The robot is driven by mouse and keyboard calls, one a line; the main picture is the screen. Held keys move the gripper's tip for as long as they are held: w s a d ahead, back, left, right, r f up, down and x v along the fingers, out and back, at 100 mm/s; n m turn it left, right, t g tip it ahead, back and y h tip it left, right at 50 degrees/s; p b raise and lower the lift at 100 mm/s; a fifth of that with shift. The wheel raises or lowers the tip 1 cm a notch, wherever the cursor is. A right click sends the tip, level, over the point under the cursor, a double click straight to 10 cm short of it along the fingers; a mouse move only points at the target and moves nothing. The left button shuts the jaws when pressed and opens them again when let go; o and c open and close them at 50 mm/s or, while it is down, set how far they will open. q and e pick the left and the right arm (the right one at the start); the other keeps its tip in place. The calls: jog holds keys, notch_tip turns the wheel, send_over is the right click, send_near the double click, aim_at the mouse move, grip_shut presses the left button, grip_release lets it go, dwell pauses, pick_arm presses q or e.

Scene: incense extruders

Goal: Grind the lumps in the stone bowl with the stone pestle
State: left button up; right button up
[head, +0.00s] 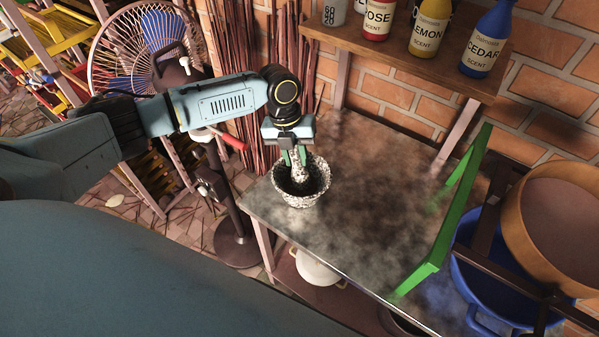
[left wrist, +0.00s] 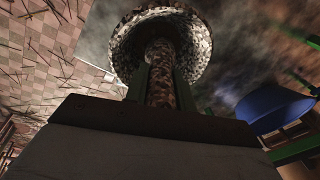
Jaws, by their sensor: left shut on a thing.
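The speckled black-and-white stone bowl (head: 301,195) stands near the left corner of the metal table. It also shows in the left wrist view (left wrist: 126,40). My left gripper (head: 294,158) is above the bowl, pointing down, shut on the speckled stone pestle (head: 300,172). The pestle also shows between the green fingers in the left wrist view (left wrist: 161,75). Its lower end is inside the bowl. Whether it touches the bottom is hidden. I cannot make out lumps in the dark inside of the bowl. My right gripper is not in view.
The metal table (head: 370,200) is clear right of the bowl, up to a green frame (head: 450,210). A shelf (head: 410,50) with scent bottles is behind. A blue tub (head: 490,290) and a round sieve (head: 555,220) are at the right. Thin sticks (head: 240,70) stand behind my left arm.

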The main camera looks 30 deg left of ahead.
pick_arm(q)
jog(key=shift+f+b, duration=0.3)
jog(key=shift+f, duration=0.3)
dwell(0.4)
